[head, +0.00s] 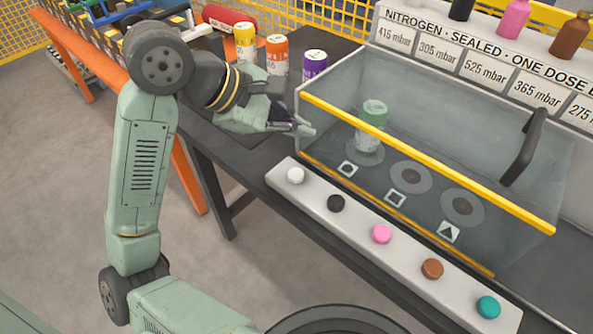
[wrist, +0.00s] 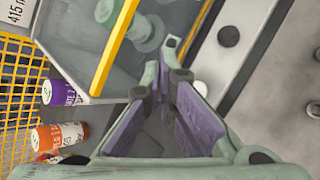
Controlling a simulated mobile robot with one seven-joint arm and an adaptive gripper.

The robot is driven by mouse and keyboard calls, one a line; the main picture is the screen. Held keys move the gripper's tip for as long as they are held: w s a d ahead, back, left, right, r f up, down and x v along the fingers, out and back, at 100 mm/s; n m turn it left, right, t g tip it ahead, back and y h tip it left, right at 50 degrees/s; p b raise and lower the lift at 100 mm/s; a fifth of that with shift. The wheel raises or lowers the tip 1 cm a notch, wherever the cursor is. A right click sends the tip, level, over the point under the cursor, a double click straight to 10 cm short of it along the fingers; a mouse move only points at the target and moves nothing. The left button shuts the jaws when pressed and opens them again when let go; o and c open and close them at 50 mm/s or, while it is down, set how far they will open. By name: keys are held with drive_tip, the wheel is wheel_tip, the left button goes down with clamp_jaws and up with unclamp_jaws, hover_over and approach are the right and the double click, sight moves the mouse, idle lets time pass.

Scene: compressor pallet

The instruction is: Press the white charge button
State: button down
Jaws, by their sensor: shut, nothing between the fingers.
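The white charge button (head: 296,175) is the leftmost on a pale button strip (head: 408,258) along the front of the glass-walled chamber. In the wrist view a small pale round shape beside the right finger looks like the white button (wrist: 200,88), partly hidden by that finger. My gripper (head: 308,129) is shut and empty in the head view, at the chamber's left front corner. In the picture it lies above the white button, apart from it. In the wrist view the fingertips (wrist: 171,50) point along the chamber's front side.
The glass chamber (head: 330,85) has a yellow front rail (head: 430,163) and holds a green-topped can (head: 372,120). A black button (head: 336,203) is nearest the white one; pink, brown and teal follow. Purple (head: 314,65), orange (head: 277,55) and yellow (head: 244,40) cans stand behind my gripper.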

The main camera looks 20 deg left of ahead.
drive_tip(key=shift+f, duration=0.1)
drive_tip(key=b, duration=0.5)
hover_over(297, 176)
wheel_tip(297, 176, down, 8)
drive_tip(key=shift+s+r, duration=0.1)
drive_tip(key=shift+f+b, duration=0.45)
drive_tip(key=shift+b, duration=0.05)
drive_tip(key=shift+f+b, duration=1)
drive_tip(key=shift+b, duration=0.95)
idle(1.3)
drive_tip(key=shift+r, duration=1.05)
drive_tip(key=shift+r+p, duration=0.1)
drive_tip(key=shift+p, duration=0.2)
drive_tip(key=shift+r+p, duration=0.85)
drive_tip(key=shift+r, duration=1.6)
